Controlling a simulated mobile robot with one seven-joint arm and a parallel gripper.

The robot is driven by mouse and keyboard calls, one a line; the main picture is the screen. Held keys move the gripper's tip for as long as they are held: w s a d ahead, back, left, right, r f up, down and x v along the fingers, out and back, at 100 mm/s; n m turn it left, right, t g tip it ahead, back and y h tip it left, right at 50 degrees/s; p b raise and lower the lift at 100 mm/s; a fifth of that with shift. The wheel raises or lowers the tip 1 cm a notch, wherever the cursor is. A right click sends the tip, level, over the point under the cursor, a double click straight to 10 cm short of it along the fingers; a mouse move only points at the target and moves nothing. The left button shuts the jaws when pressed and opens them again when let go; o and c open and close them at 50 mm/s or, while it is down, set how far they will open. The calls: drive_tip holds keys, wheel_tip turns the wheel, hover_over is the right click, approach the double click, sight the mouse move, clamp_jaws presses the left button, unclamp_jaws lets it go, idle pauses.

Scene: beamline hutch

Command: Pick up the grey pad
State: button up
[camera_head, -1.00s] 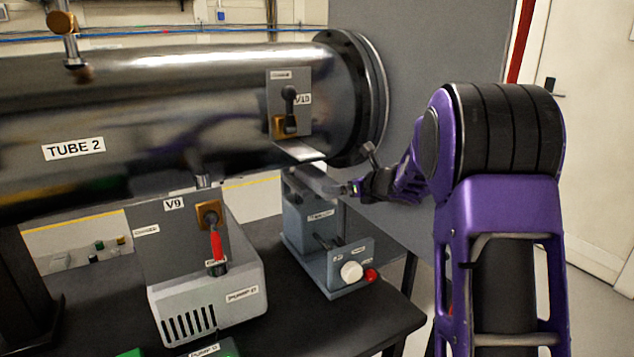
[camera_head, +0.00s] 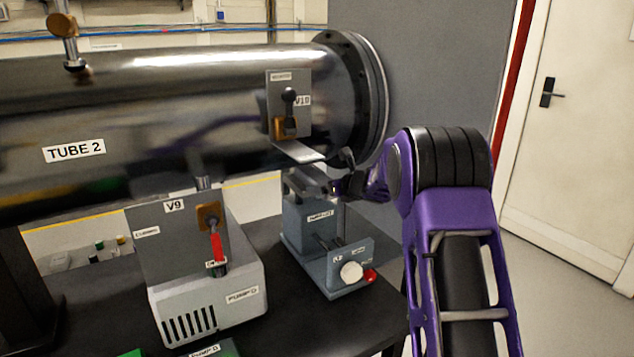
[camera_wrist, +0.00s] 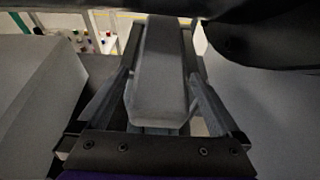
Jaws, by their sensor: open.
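The grey pad (camera_wrist: 160,75) is a long light-grey block in the wrist view, lying lengthwise between the two fingers of my gripper (camera_wrist: 160,95). The fingers run along either side of it and are open; whether either one touches it I cannot tell. In the head view, my gripper (camera_head: 332,188) is at the top of the blue-grey stand (camera_head: 300,225), low beside the end of the tube. There the pad is mostly hidden by the gripper and the metal plate above.
The tube (camera_head: 200,100) and its dark end flange (camera_head: 350,100) hang close above my gripper. A metal plate (camera_head: 298,152) juts out just above the stand. A white knob (camera_head: 351,271) and a red button (camera_head: 369,276) are on the stand's front. Pump D (camera_head: 215,300) stands left.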

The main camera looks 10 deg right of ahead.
clamp_jaws()
drive_tip(key=shift+r, duration=0.1)
idle(0.4)
